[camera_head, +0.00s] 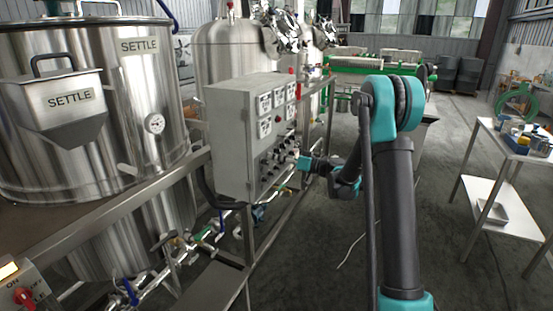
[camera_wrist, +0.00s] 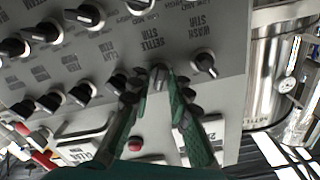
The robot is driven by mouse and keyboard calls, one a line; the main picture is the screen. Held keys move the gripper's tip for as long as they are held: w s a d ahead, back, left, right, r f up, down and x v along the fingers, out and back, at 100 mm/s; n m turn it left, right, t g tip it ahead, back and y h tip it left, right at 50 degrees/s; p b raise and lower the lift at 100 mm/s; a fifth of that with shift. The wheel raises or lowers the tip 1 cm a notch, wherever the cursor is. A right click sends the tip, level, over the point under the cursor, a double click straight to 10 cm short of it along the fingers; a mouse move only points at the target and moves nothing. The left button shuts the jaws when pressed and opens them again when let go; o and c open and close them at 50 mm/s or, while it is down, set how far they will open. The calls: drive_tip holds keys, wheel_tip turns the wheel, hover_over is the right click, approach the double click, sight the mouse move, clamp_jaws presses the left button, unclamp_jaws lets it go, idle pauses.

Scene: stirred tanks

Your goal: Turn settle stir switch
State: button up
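The grey control panel (camera_head: 240,150) carries rows of black knobs on its angled face. In the wrist view its labels appear upside down, and one reads SETTLE STIR (camera_wrist: 150,40). The knob below that label in the picture (camera_wrist: 158,77) lies between the fingertips of my gripper (camera_wrist: 156,82). The green and black fingers flank this knob, one on each side. I cannot tell whether they touch it. In the head view, my gripper (camera_head: 304,163) is small at the panel's knobs, and its fingertips are not clear.
A knob under the WASH STIR label (camera_wrist: 205,64) sits close to the right finger. More knobs (camera_wrist: 83,94) line up to the left. A red button (camera_wrist: 134,145) lies between the fingers.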

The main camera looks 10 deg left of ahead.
drive_tip(key=shift+m, duration=0.4)
clamp_jaws()
drive_tip(key=o, duration=0.6)
unclamp_jaws()
drive_tip(key=shift+d, duration=0.1)
drive_tip(key=v, duration=1.2)
